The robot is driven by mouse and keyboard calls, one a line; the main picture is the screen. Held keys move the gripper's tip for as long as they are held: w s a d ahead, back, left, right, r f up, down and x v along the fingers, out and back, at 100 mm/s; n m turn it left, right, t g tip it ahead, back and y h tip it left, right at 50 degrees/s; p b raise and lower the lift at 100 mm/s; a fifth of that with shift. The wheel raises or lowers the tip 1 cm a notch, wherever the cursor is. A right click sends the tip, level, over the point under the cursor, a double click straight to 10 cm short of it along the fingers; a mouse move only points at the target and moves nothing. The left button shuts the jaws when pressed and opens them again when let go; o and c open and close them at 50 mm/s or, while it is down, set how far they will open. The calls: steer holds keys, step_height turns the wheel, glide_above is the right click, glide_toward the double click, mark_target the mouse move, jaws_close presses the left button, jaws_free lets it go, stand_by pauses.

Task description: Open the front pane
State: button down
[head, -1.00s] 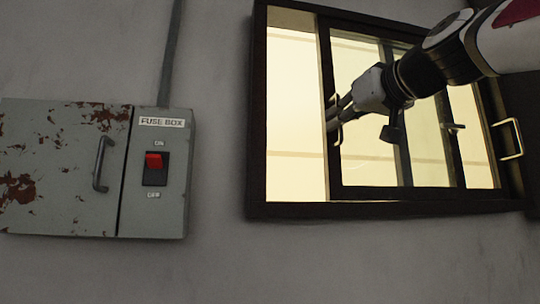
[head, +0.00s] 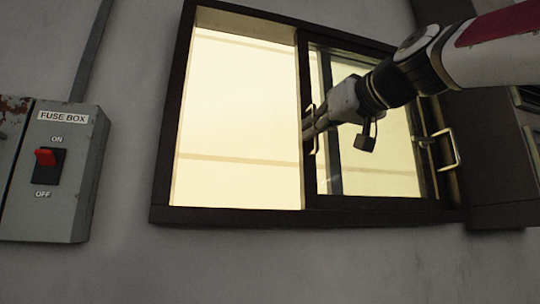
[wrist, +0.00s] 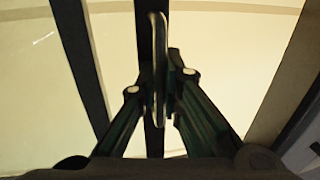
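A dark-framed sliding window (head: 240,216) is set in the grey wall in the head view. Its front pane (head: 380,165) stands over the right part of the frame, leaving a wide bright area on the left. A thin metal handle (head: 315,145) is on the pane's left upright. My gripper (head: 309,128) is at this handle, reaching in from the upper right. In the wrist view, the handle (wrist: 159,50) stands upright between the two fingers, and my gripper (wrist: 161,88) looks shut on it. The fingertips partly hide the handle's lower part.
A second metal handle (head: 452,150) is at the window's right side, near a dark cabinet-like box (head: 490,150). A grey fuse box (head: 75,210) with a red switch (head: 45,157) is on the wall at left. The wall below the window is clear.

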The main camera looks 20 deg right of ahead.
steer(key=c, duration=1.7)
jaws_free()
steer(key=s, duration=0.4)
steer(key=s+d, duration=0.1)
steer(key=s, duration=0.3)
steer(key=s+d, duration=0.1)
steer(key=s, duration=0.2)
steer(key=shift+s+d, duration=0.15)
steer(key=shift+s, duration=0.25)
steer(key=w+a+f+g+p, duration=0.1)
steer(key=a+f+g+p, duration=0.25)
steer(key=f, duration=1.05)
steer(key=s+a+f+g+h+p, duration=0.1)
steer(key=s+f+g, duration=0.2)
steer(key=f, duration=0.7)
steer(key=s+a+f+m+g+h+p, duration=0.1)
steer(key=s+f+g+p, duration=0.1)
steer(key=s+f, duration=0.5)
steer(key=s+a+f+m+g+h+p, duration=0.1)
steer(key=s+f+g, duration=0.4)
steer(key=f, duration=0.9)
steer(key=shift+s+a+f, duration=0.1)
steer(key=shift+a+f, duration=0.05)
steer(key=shift+f, duration=0.25)
